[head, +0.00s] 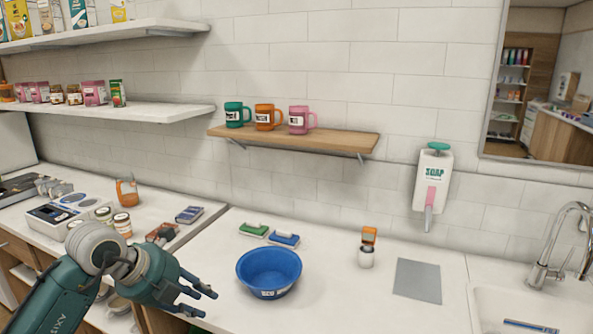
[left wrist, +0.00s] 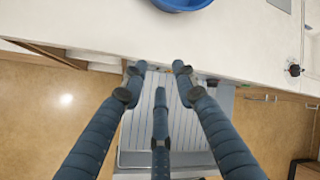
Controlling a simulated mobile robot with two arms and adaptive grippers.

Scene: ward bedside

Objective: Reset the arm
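My left arm reaches in from the lower left of the head view. Its left gripper (head: 206,301) has its fingers spread and empty, just left of the blue bowl (head: 269,272) on the counter. In the left wrist view, the left gripper (left wrist: 160,76) shows its dark blue fingers apart with nothing between them. Beyond the fingertips is the counter edge, with part of the blue bowl (left wrist: 182,4) at the top. My right gripper does not show.
Green (head: 253,229) and blue (head: 285,239) sponges lie behind the bowl. A small bottle with an orange top (head: 367,250) and a grey mat (head: 417,281) are to the right, before the sink (head: 487,306). Three mugs stand on a wooden shelf (head: 330,139). Jars (head: 122,225) stand left.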

